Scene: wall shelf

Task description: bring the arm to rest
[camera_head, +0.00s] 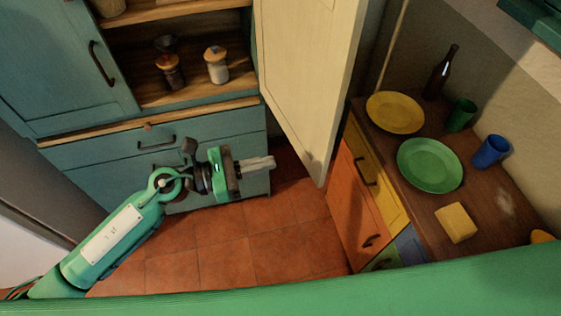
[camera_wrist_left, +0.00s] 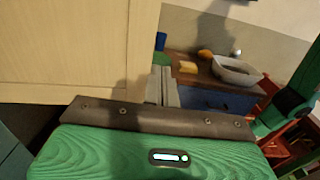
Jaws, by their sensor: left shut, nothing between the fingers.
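My left gripper (camera_head: 258,163) reaches in from the left in the head view, held above the tiled floor in front of the blue cabinet drawers. Its fingers are together, point to the right and hold nothing. In the left wrist view the shut fingers (camera_wrist_left: 162,86) point towards the counter, with the cream door to their left. My right gripper is in neither view.
A cream door (camera_head: 308,75) stands open just beyond my fingers. The blue cabinet (camera_head: 90,158) has jars on its shelf. The wooden counter (camera_head: 395,213) at right bears a yellow plate (camera_head: 395,112), green plate (camera_head: 430,165), cups, bottle and sponge. The tiled floor (camera_head: 240,245) is clear.

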